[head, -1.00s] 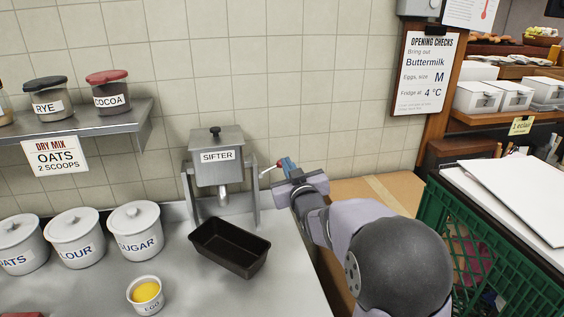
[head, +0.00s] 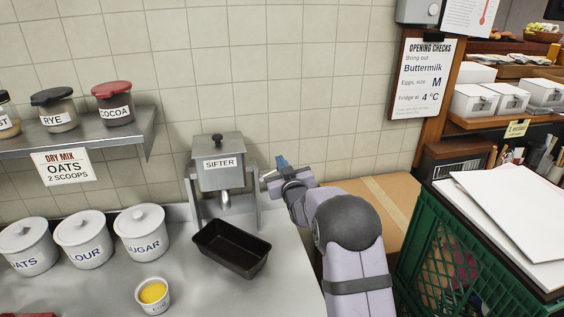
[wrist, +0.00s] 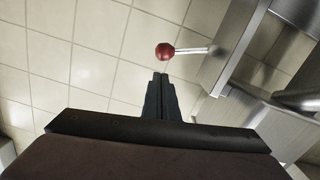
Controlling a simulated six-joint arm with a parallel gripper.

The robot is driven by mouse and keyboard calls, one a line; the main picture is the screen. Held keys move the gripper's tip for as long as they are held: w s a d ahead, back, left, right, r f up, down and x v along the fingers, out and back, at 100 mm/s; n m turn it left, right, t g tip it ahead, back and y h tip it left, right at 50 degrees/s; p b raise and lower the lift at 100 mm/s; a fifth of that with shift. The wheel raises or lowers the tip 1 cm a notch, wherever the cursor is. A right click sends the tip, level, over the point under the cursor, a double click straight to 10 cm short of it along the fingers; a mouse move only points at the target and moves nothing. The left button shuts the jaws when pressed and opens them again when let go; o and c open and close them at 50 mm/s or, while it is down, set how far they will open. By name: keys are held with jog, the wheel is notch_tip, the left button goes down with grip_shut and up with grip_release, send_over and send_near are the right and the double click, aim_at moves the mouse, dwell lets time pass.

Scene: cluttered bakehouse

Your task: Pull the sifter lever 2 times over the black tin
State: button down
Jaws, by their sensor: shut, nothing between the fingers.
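The grey metal sifter (head: 220,176) stands on its frame against the tiled wall, with a lid knob on top and a spout below. The black tin (head: 233,249) sits on the counter below and slightly right of the spout. The sifter lever, a thin rod with a red ball knob (wrist: 165,51), shows in the wrist view, sticking out from the sifter's side. My gripper (head: 281,161) is at the sifter's right side, closed and empty. In the wrist view its fingertips (wrist: 160,76) appear just below the red knob, and I cannot tell whether they touch it.
White lidded canisters, one marked sugar (head: 141,234), stand left on the counter. An egg cup (head: 152,295) is in front of the tin. A shelf (head: 80,138) with jars is above left. A cardboard box (head: 378,215) and green crate (head: 450,255) are at right.

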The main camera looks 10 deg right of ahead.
jog(key=shift+w+d+f, duration=0.15)
jog(key=shift+d+f, duration=0.05)
jog(key=shift+f, duration=0.5)
jog(key=shift+f, duration=0.15)
notch_tip(320, 180, down, 6)
jog(key=d+m+b, duration=0.2)
jog(key=m+b, duration=0.5)
jog(key=b, duration=0.3)
jog(key=shift+f+m+y, duration=0.25)
jog(key=shift+m+y, duration=0.05)
jog(key=shift+y, duration=0.1)
jog(key=shift+f, duration=0.1)
